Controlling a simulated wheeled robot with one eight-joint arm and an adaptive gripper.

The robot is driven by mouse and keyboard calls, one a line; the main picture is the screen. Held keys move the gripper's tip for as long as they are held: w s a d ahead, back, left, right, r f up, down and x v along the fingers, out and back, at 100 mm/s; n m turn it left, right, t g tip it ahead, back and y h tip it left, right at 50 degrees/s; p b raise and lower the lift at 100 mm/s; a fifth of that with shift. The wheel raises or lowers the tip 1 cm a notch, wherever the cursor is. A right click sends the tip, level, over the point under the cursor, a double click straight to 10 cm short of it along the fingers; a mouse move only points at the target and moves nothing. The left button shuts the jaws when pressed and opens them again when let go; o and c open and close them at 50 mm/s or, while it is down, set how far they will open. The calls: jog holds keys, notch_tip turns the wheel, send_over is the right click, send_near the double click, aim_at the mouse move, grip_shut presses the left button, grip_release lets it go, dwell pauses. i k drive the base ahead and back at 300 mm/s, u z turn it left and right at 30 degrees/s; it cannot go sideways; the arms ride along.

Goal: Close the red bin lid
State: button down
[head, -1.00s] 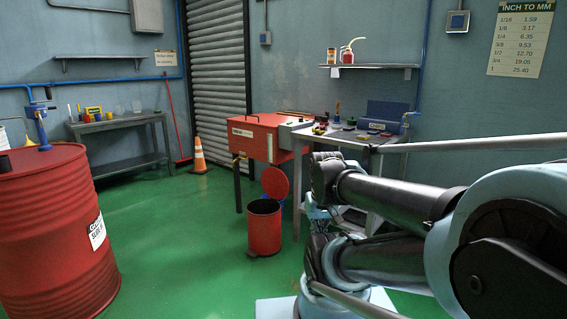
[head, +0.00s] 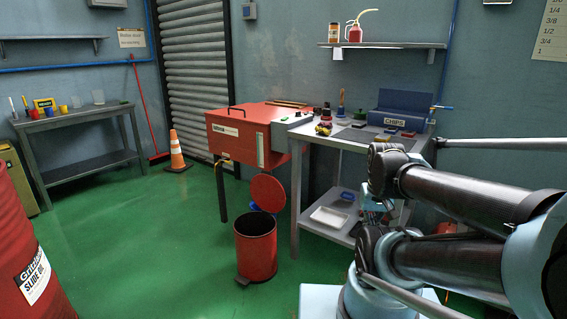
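The red bin (head: 256,252) stands on the green floor in front of the bench, left of my arm. Its round red lid (head: 268,193) is up, tilted back behind the open dark mouth of the bin. A dark pedal shows at the bin's lower front. My arm spans the right side of the view, apart from the bin. A pale blue and dark part shows beside the arm's links, but I cannot make out my gripper's fingers.
A grey workbench (head: 295,220) with a lower shelf stands right behind the bin. A red tank (head: 247,135) on legs is behind it. A large red drum (head: 22,240) is at the left edge. Green floor is clear left of the bin.

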aim_at(268, 194)
jog(key=u, duration=0.3)
jog(key=i, duration=1.05)
jog(key=u, duration=0.45)
